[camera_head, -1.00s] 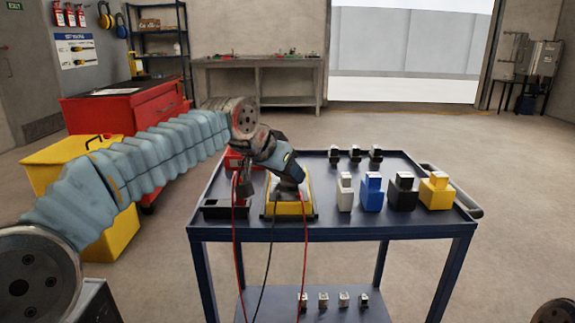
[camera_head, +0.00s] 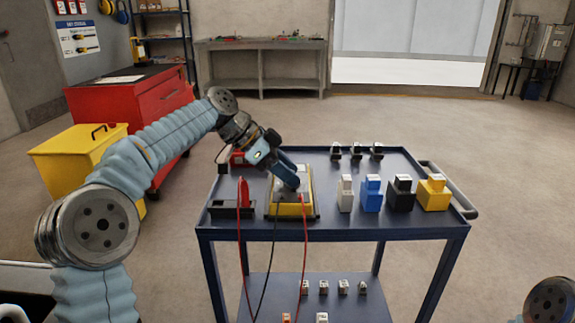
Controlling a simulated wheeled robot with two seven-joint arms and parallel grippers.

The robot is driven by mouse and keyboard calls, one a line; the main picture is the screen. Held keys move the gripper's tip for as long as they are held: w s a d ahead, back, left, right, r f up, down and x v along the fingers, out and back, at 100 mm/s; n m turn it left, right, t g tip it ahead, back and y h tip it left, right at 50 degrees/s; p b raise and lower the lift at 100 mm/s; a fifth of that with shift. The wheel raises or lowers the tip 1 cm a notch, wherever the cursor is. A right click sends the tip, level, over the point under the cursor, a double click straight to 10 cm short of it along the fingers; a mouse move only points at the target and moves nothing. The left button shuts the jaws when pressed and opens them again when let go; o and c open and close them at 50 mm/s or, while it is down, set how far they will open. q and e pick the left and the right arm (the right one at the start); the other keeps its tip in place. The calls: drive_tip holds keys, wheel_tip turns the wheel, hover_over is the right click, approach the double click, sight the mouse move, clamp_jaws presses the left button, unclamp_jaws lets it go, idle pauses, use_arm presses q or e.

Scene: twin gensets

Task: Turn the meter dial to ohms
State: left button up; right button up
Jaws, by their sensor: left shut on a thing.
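The yellow meter (camera_head: 307,208) lies on the blue cart's top at the left of its middle. Its face is grey and partly covered by my left gripper (camera_head: 290,192). My left arm comes in from the left and reaches down, with the fingertips at the meter's face. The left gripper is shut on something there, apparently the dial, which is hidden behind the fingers. Which way the dial points cannot be seen. My right gripper is not in view; only a round joint of my right arm shows at the bottom right corner.
The blue cart (camera_head: 330,232) also holds a black tray (camera_head: 225,212) with a red probe, and white, blue (camera_head: 371,195), black and yellow blocks. Red and black leads hang over its front edge. A red cabinet (camera_head: 150,100) and yellow box (camera_head: 75,150) stand left.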

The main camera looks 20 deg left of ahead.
use_arm(q)
drive_tip(key=shift+m+g, duration=0.4)
drive_tip(key=shift+m, duration=0.2)
drive_tip(key=o, duration=1.1)
drive_tip(key=shift+c, duration=0.2)
